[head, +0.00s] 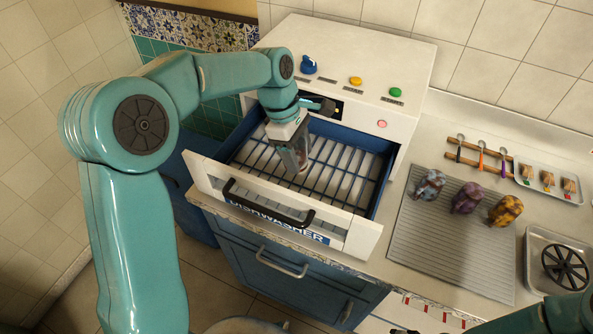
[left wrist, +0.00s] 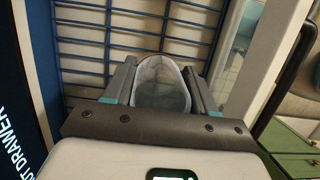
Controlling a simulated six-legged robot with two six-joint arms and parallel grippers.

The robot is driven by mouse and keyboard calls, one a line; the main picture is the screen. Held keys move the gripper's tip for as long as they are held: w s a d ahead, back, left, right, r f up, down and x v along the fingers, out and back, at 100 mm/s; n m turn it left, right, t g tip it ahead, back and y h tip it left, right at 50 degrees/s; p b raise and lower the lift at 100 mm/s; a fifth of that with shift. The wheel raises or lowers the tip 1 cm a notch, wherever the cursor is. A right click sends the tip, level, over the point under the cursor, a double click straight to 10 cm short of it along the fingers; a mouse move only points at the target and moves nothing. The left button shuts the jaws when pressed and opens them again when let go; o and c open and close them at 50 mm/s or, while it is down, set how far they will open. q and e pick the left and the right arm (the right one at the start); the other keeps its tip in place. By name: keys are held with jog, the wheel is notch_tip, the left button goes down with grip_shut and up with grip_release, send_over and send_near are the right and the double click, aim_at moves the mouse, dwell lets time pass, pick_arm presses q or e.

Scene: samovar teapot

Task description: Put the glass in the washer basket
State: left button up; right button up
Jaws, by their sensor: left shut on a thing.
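My left gripper (head: 294,158) reaches down into the open dishwasher drawer and is shut on a clear glass. In the left wrist view the glass (left wrist: 160,92) sits between the two fingers, its rounded rim towards the blue bars. The washer basket (head: 345,176) is a rack of blue wires inside the drawer, and its bars also show in the left wrist view (left wrist: 120,42). The glass is over the rack; I cannot tell whether it touches the wires.
The white drawer front (head: 205,182) has a black handle (head: 268,203). The white dishwasher body (head: 350,60) with coloured knobs stands behind. On the right counter are a grey ridged mat (head: 450,250) with three patterned teapot-like items, a hook rail, and a metal sink tray (head: 535,237).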

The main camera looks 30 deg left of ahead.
pick_arm(q)
notch_tip(320, 180, down, 7)
jog(key=shift+r, duration=0.15)
dwell(0.4)
jog(key=o, duration=1.1)
jog(key=shift+c, duration=0.2)
jog(key=v, duration=1.1)
jog(key=shift+r, duration=0.15)
jog(key=shift+a+r, duration=0.15)
jog(key=shift+r, duration=0.3)
